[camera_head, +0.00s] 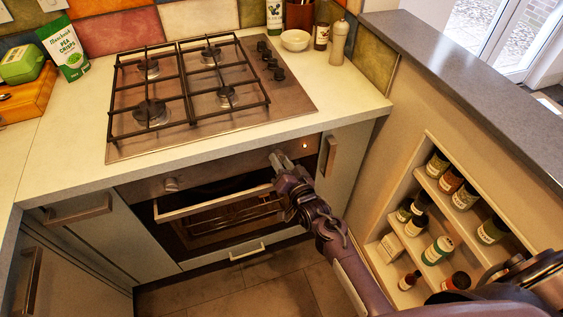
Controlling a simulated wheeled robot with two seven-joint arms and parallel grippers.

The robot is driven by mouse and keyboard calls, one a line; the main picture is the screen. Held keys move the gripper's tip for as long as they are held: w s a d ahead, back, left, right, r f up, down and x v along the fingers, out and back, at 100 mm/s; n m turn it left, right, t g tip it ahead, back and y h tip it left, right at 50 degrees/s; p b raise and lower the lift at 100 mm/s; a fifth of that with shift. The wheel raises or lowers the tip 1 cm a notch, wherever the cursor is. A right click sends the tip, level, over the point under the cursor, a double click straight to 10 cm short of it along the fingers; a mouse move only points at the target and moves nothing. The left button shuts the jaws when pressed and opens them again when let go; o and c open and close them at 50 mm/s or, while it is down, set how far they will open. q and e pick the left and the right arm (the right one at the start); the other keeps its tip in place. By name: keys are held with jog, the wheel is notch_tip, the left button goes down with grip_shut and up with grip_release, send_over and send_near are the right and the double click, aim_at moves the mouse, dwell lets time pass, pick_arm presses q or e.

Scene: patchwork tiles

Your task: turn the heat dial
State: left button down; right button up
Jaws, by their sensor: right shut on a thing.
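The oven (225,212) is built in below the counter, with a control panel (225,172) along its top. One round dial (171,184) shows at the panel's left. My right gripper (279,161) is at the right part of the panel, shut on what looks like a second dial there. The fingers hide most of that dial, so its marking and angle cannot be read. A small bright spot (305,146) shows on the panel just right of the gripper. My left gripper is not in view.
A gas hob (205,85) with its own black knobs lies on the counter above. The oven handle bar (215,203) runs below the panel, close to my right gripper. A spice shelf (440,215) is at the right. Open floor (255,290) lies in front of the oven.

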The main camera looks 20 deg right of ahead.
jog(key=o, duration=1)
jog(key=shift+c, duration=0.2)
jog(key=s+d, duration=0.1)
jog(key=s, duration=0.6)
jog(key=shift+s, duration=0.4)
